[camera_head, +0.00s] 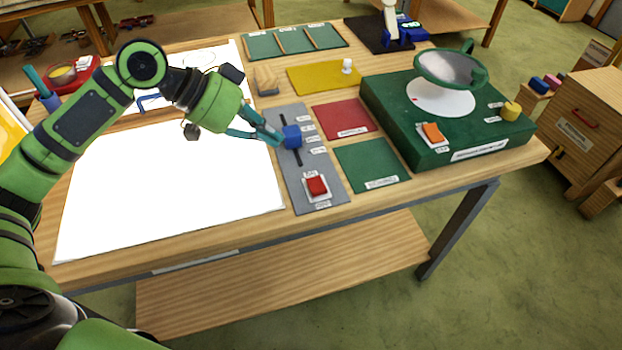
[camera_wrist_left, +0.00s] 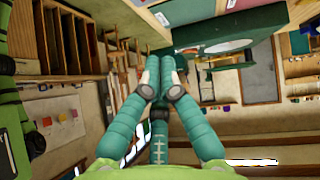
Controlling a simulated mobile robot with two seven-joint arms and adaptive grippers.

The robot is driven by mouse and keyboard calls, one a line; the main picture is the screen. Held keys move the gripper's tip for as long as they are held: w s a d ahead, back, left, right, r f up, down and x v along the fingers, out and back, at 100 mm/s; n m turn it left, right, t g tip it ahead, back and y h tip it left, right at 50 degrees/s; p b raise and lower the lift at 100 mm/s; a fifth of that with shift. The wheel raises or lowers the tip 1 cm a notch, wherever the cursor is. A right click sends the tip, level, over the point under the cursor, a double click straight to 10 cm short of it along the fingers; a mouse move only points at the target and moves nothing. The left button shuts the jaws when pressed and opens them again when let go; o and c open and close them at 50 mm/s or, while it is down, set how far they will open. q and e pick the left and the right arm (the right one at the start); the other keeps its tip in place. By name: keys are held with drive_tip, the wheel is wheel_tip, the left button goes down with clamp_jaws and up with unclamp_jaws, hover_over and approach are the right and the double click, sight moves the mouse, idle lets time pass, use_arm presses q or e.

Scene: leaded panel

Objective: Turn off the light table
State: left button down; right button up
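The light table's panel (camera_head: 170,190) glows bright white on the left of the bench. A grey control strip (camera_head: 325,200) lies along its right side. It carries a blue slider knob (camera_head: 292,136) in a dark slot and a red rocker switch (camera_head: 317,185) in a white frame near the front. My left gripper (camera_head: 277,139) has its fingertips together just left of the blue knob; I cannot tell whether they touch it. In the left wrist view its teal fingers (camera_wrist_left: 160,85) meet at the tips, with nothing visible between them. My right gripper is out of view.
Right of the strip lie a red mat (camera_head: 342,120) and a green mat (camera_head: 372,166). Beyond them stands a green box (camera_head: 440,125) with an orange switch (camera_head: 432,133), a round mirror-like disc and a yellow knob. A yellow mat (camera_head: 322,78) lies behind.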

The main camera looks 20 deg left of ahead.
use_arm(q)
drive_tip(key=shift+d, duration=0.1)
drive_tip(key=p, duration=0.3)
hover_over(312, 186)
drive_tip(key=f, duration=0.4)
drive_tip(key=w+f, duration=0.1)
drive_tip(key=f, duration=0.4)
drive_tip(key=shift+s+f, duration=0.45)
drive_tip(key=shift+f, duration=0.5)
